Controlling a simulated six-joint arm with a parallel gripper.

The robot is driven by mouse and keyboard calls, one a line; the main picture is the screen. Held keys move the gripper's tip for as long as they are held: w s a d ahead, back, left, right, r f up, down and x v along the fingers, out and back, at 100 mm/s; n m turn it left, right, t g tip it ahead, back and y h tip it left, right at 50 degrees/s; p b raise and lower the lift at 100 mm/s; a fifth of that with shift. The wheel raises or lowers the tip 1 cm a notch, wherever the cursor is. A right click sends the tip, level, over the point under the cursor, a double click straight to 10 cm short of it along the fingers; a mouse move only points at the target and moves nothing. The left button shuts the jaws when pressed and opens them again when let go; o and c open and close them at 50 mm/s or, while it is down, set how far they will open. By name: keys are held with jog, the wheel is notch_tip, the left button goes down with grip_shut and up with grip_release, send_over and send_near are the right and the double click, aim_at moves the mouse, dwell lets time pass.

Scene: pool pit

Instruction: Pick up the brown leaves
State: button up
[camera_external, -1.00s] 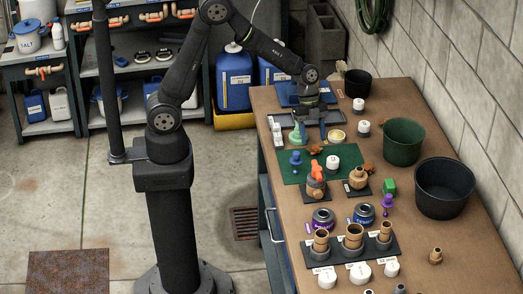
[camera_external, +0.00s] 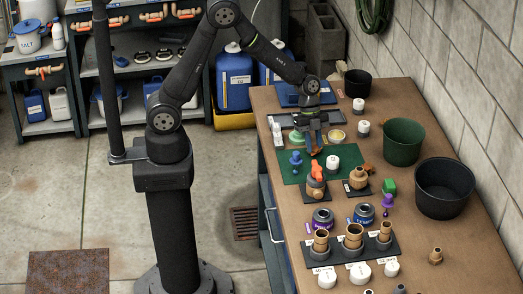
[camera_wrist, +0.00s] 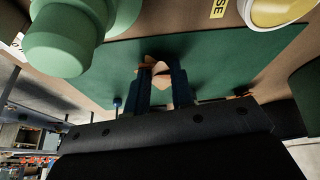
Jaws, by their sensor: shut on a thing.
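My gripper (camera_external: 315,147) points down over the far part of the green mat (camera_external: 292,174). In the wrist view my gripper (camera_wrist: 158,80) has its blue fingers closed on a brown leaf (camera_wrist: 157,69), which shows between and beyond the tips. The fingers hide part of this leaf, and I cannot tell whether it still touches the mat. A second brown leaf (camera_external: 369,169) lies at the mat's right edge, apart from my gripper.
A green bucket (camera_external: 403,141) and black bucket (camera_external: 445,187) stand along the right side; a small black pot (camera_external: 357,83) is farther back. An orange-topped fitting (camera_external: 316,178), white-capped piece (camera_external: 333,163) and pale green piece (camera_wrist: 68,38) stand close to my gripper.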

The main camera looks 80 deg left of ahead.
jog(key=shift+o, duration=0.2)
dwell(0.3)
jog(key=shift+r, duration=0.5)
jog(key=r, duration=0.2)
jog(key=d+r, duration=0.1)
jog(key=shift+s+r, duration=0.4)
jog(key=s+d+r, duration=0.4)
jog(key=d, duration=0.1)
jog(key=s+d+r, duration=0.2)
jog(key=s, duration=0.1)
jog(key=shift+d, duration=0.4)
